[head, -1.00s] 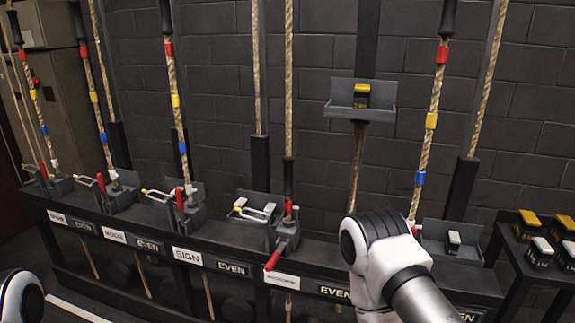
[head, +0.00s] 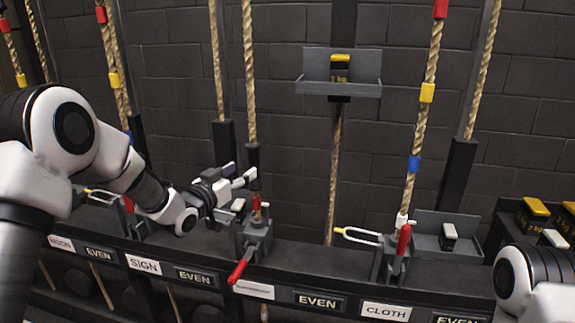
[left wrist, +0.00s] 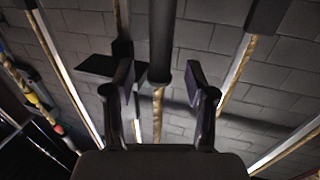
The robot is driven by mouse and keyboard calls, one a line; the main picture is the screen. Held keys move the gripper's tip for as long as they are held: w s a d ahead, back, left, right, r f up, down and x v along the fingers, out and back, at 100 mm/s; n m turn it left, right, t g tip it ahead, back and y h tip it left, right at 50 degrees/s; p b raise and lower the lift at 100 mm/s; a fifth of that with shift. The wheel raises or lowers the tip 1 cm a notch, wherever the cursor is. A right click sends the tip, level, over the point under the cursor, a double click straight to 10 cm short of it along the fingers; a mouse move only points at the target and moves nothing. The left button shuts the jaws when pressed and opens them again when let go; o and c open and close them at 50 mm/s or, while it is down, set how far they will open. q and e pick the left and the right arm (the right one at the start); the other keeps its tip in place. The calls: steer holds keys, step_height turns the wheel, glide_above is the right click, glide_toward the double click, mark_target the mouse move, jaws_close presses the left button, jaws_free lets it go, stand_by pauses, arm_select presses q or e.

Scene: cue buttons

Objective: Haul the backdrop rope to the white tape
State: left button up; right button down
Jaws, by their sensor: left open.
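The backdrop rope (head: 250,90) hangs at the middle of the head view, above a label (head: 253,290) too blurred to read surely. A black sleeve (head: 254,162) is on it, with a red band (head: 256,204) below, just above its rope lock (head: 252,235). The lock's red lever (head: 240,272) points down and forward. No white tape shows on this rope. My left gripper (head: 250,180) is open beside the sleeve. In the left wrist view, a dark sleeve (left wrist: 160,50) and rope (left wrist: 158,110) appear between the open fingers (left wrist: 163,85). My right gripper is out of view.
The CLOTH rope (head: 418,140) stands to the right, its red lever (head: 403,240) upright. A grey tray (head: 340,88) with a weight hangs behind. Weights (head: 535,207) sit on a stand at far right. Other ropes stand left.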

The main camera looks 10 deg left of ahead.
mark_target(251, 162)
arm_select(q)
steer(key=shift+w+d+r, duration=0.1)
steer(key=shift+w+r, duration=0.15)
steer(key=shift+r, duration=0.5)
steer(key=x, duration=0.3)
steer(key=p+x, duration=0.1)
steer(key=x, duration=0.1)
steer(key=shift+w+f, duration=0.3)
steer(key=shift+f, duration=0.05)
steer(key=shift+w+d+r, duration=0.1)
steer(key=shift+w+d, duration=0.05)
steer(key=shift+w, duration=0.25)
jaws_close()
